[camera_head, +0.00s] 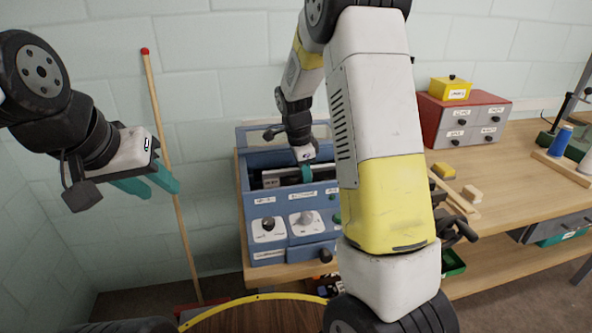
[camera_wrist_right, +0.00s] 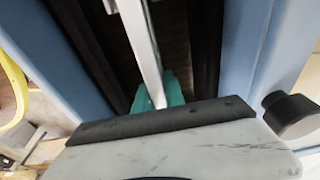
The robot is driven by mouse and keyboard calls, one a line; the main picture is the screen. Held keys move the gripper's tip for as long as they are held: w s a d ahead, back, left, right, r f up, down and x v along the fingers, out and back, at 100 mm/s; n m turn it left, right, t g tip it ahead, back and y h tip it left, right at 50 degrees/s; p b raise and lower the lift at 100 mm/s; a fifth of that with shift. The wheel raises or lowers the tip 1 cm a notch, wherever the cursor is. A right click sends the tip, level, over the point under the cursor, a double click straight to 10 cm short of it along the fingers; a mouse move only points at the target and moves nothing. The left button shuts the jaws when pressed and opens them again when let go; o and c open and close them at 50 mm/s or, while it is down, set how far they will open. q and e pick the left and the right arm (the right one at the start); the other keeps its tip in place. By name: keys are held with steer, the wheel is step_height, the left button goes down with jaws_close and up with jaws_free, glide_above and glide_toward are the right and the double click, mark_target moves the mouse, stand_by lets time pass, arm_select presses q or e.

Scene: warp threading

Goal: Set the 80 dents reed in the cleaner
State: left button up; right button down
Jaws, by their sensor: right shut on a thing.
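The blue cleaner (camera_head: 245,205) stands at the left end of the wooden bench, with its clear lid raised at the back. My right gripper (camera_head: 306,174) reaches down into its open top. In the right wrist view, its teal fingertips (camera_wrist_right: 160,92) are shut on a thin, pale metal strip, the reed (camera_wrist_right: 142,40). The reed runs lengthwise over the dark inside between the blue walls. I cannot tell whether it touches the bottom, and its dent label cannot be read. My left gripper (camera_head: 150,185) is open and empty, in the air left of the cleaner.
A red-tipped pole (camera_head: 165,150) leans on the wall behind my left gripper.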

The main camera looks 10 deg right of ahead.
steer(key=shift+f, duration=0.45)
stand_by(0.3)
steer(key=c, duration=1.3)
jaws_free()
steer(key=r, duration=0.4)
steer(key=a+r, duration=0.1)
steer(key=r, duration=0.1)
steer(key=shift+r, duration=0.25)
steer(key=shift+s+r, duration=0.1)
steer(key=shift+r, duration=0.65)
steer(key=s+r+n+t+y, duration=0.1)
steer(key=s+r+n+t, duration=0.1)
steer(key=s+r+n, duration=0.2)
steer(key=s+a+r+n+t+y, duration=0.1)
steer(key=s+r+n, duration=0.3)
steer(key=s+n, duration=0.4)
steer(key=s+r+n+t+y, duration=0.2)
steer(key=s+n, duration=0.4)
steer(key=s, duration=0.6)
steer(key=shift+a+r+t, duration=0.15)
steer(key=shift+r+t, duration=0.15)
steer(key=shift+r, duration=0.25)
steer(key=shift+a+r+t, duration=0.15)
steer(key=shift+r+t, duration=0.15)
steer(key=shift+r, duration=0.2)
